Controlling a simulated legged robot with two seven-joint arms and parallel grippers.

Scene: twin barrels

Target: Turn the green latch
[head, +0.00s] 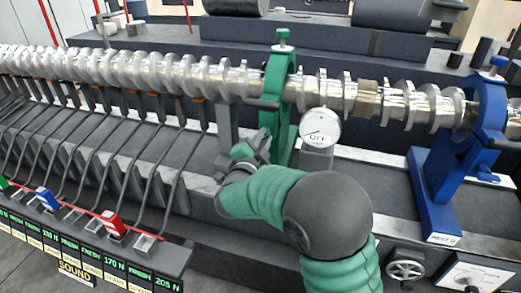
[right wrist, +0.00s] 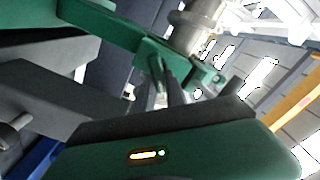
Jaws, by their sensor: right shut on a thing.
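A green bracket (head: 280,85) stands around the silver shaft, with a green knob (head: 283,40) on top. My right gripper (head: 262,146) is at the bracket's lower left side, below the shaft. It is shut on a part of the green latch; my own gripper hides most of the contact in the head view. In the right wrist view the green latch piece (right wrist: 125,30) spans the top, and the gripper fingers (right wrist: 166,88) meet its lower side. My left gripper is not in view.
The lobed silver shaft (head: 150,70) runs across the scene. A blue bracket (head: 460,140) stands at right. A round gauge reading OFF (head: 320,127) is just right of the green bracket. Several dark levers and a panel with red and blue sliders (head: 112,223) fill the left.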

